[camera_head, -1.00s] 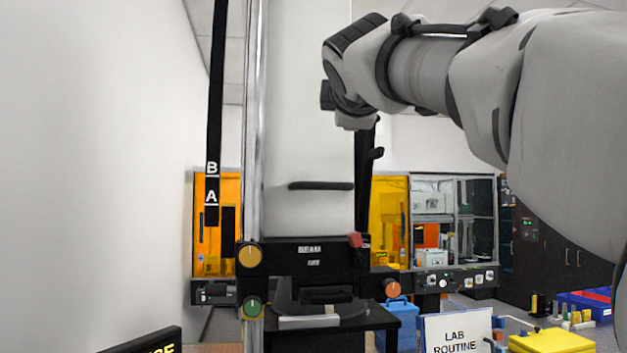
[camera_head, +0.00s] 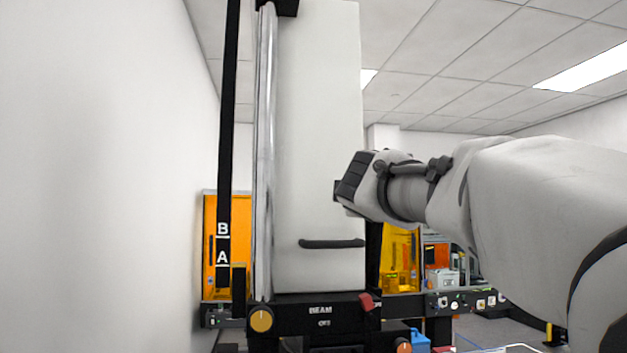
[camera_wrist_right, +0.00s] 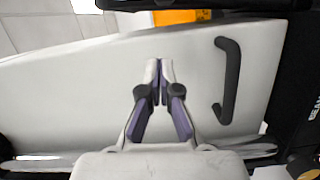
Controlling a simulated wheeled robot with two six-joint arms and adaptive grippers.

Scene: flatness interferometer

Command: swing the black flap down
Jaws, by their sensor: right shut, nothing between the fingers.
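No part in view can be clearly made out as the black flap. A tall white panel (camera_head: 318,130) stands upright on the black instrument base (camera_head: 290,312). It carries a black bar handle (camera_head: 331,244) low down. The panel (camera_wrist_right: 110,95) and handle (camera_wrist_right: 229,80) also show in the right wrist view. My right gripper (camera_wrist_right: 159,68) is shut and empty, in front of the panel and left of the handle in that view. My left gripper is out of view.
A hanging black strip (camera_head: 228,130) marked B and A is left of the panel, beside a bright metal rail (camera_head: 265,150). The base has an orange knob (camera_head: 261,320) and a red tab (camera_head: 367,302). An orange-windowed cabinet (camera_head: 400,262) stands behind. A white wall is at left.

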